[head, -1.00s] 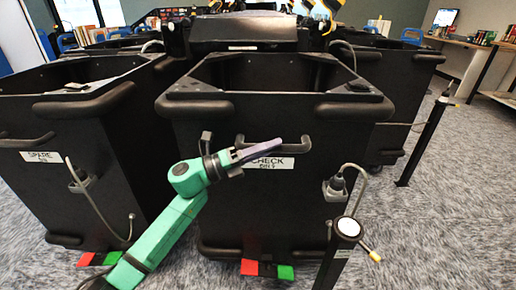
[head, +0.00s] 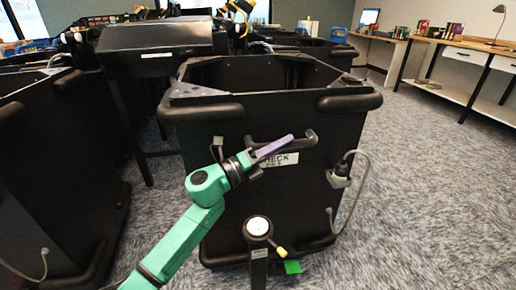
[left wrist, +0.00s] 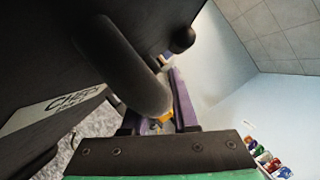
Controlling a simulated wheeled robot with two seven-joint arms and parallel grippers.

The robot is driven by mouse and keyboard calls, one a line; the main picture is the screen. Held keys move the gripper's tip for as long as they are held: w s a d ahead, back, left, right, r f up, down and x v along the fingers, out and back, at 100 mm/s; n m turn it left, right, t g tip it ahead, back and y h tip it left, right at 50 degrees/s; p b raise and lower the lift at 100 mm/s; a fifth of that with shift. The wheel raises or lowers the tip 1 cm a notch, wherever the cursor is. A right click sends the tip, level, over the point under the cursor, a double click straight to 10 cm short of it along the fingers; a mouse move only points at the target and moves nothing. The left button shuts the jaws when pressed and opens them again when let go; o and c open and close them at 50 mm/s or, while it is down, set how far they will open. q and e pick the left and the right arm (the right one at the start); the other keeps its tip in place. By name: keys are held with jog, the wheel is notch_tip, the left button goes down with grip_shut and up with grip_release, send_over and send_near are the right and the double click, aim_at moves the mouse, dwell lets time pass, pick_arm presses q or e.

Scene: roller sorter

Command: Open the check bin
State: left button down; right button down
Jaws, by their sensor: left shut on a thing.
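The check bin (head: 290,195) is a tall black open-topped bin with thick rounded bumpers, standing in the middle of the head view. Its white label (head: 279,160) is partly covered by my gripper. My left gripper (head: 278,148), with purple fingers on a green arm, is shut on the bin's black front handle (head: 309,138). In the left wrist view the curved handle (left wrist: 125,65) passes between the fingers (left wrist: 160,110), and the label (left wrist: 60,108) shows at the left. My right gripper is not in view.
A short post (head: 258,228) with a white round top and yellow lever stands before the bin. A grey plug (head: 340,178) with a cable is on its front right. Another black bin (head: 45,185) stands left. Carpet (head: 430,180) is open at right.

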aim_at(302, 144)
pick_arm(q)
jog(key=d, duration=0.2)
jog(key=w+d, duration=0.1)
jog(key=d, duration=0.2)
jog(key=shift+w+d+f, duration=0.1)
jog(key=shift+d+f, duration=0.05)
jog(key=shift+d, duration=0.1)
jog(key=c, duration=0.7)
grip_release()
jog(key=shift+a, duration=0.1)
jog(key=v, duration=1.4)
jog(key=shift+a, duration=0.2)
